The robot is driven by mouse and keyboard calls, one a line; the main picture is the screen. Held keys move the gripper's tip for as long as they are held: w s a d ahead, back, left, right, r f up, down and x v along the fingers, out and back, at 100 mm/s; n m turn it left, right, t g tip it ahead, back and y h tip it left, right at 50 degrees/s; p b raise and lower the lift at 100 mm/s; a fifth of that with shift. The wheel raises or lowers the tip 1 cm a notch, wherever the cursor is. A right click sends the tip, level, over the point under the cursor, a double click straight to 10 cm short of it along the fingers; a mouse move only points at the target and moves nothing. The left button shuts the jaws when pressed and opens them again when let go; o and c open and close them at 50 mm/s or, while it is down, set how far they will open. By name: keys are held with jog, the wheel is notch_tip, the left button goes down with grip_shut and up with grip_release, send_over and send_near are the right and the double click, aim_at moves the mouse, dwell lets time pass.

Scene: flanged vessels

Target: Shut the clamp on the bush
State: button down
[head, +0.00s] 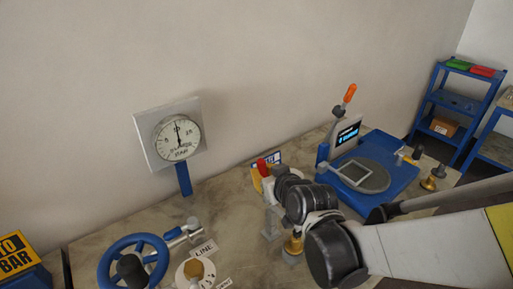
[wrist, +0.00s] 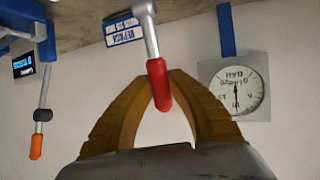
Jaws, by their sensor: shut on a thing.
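The clamp's lever shows in the wrist view as a grey metal rod with a red grip (wrist: 158,85). My gripper (wrist: 163,80) has its two yellow-brown fingers closed on the red grip, one on each side. In the head view the red grip (head: 262,165) shows beside the yellow fingers of my gripper (head: 262,178). The clamp's body and jaw are mostly hidden behind my wrist and arm. A brass piece (head: 293,245) on a grey block shows just below my arm; I cannot tell whether it is the bush.
A blue press-like device (head: 400,180) with an orange-tipped lever (head: 349,94) stands to the right. A pressure gauge (head: 178,137) stands at the back, and a blue handwheel (head: 132,244) is at front left. A small blue-and-white label (wrist: 125,31) stands behind the clamp.

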jog(key=c, duration=1.2)
grip_release()
jog(key=shift+d, duration=0.1)
jog(key=shift+c, duration=0.2)
jog(key=v, duration=1.2)
